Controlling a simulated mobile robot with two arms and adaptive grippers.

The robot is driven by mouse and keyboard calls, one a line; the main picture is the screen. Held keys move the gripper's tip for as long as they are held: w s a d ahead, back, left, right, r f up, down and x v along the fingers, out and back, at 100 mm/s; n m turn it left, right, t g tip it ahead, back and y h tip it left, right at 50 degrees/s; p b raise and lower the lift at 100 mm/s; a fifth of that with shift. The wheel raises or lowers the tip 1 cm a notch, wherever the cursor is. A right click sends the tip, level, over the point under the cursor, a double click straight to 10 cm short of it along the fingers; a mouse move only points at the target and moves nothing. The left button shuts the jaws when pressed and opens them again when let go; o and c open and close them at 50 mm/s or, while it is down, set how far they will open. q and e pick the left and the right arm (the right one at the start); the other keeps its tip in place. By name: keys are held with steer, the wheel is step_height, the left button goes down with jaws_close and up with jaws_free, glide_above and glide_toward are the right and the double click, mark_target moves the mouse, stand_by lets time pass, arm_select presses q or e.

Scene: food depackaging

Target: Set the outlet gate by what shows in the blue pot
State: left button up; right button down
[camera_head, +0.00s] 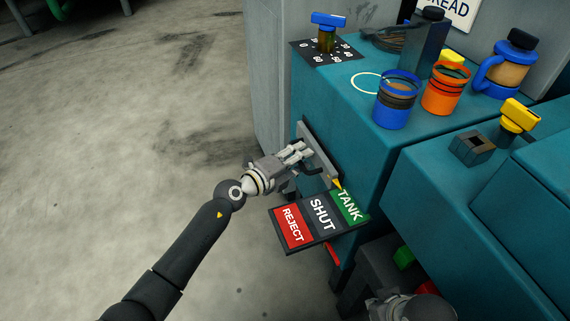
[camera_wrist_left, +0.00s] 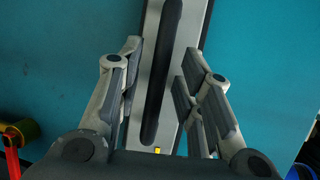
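The blue pot (camera_head: 394,112) stands upright on the teal machine top. Dark and brownish bands show in its upper part; I cannot tell exactly what they are. The outlet gate is a grey plate (camera_head: 318,150) with a dark bar handle on the machine's front. Its yellow pointer (camera_head: 337,184) is at the green TANK field (camera_head: 349,205). SHUT (camera_head: 321,214) and REJECT (camera_head: 293,226) lie to the left. My left gripper (camera_head: 306,152) is at the gate. In the left wrist view, its open fingers (camera_wrist_left: 159,88) flank the dark handle (camera_wrist_left: 163,60) with gaps.
An orange pot (camera_head: 441,98), a blue jug (camera_head: 502,72) and a dark box (camera_head: 425,46) stand on top. A blue-handled dial valve (camera_head: 326,33) is at the back left. A grey shape (camera_head: 412,307) at the bottom may be my right gripper. The left floor is clear.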

arm_select(q)
steer(key=v, duration=1.1)
steer(key=shift+s+a, duration=0.15)
steer(key=shift+a, duration=0.15)
